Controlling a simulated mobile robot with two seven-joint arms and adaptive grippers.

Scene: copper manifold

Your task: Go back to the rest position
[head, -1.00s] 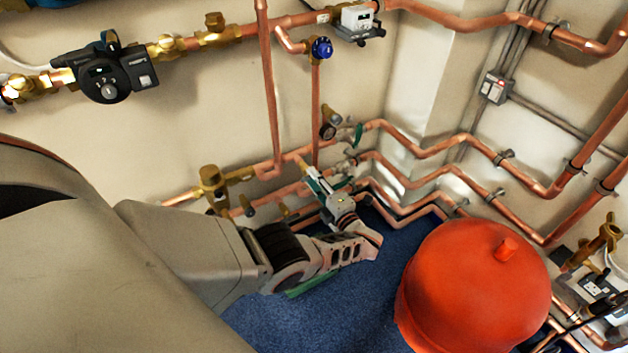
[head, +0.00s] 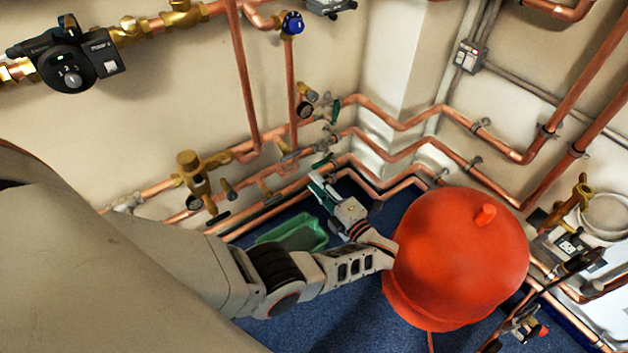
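My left arm comes in from the left. Its gripper (head: 321,188) is over the blue floor, just in front of the lowest copper pipes and left of the red vessel (head: 462,255). It looks clear of the pipes and points up and left in the picture. The fingers are small, and I cannot tell whether they are open or shut. Nothing can be made out between them.
Copper pipes (head: 400,122) with valves run along the walls. A brass valve (head: 190,172) stands out above my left forearm. A green tray (head: 297,232) lies on the blue floor (head: 355,308) behind the arm. The red vessel is close to my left wrist.

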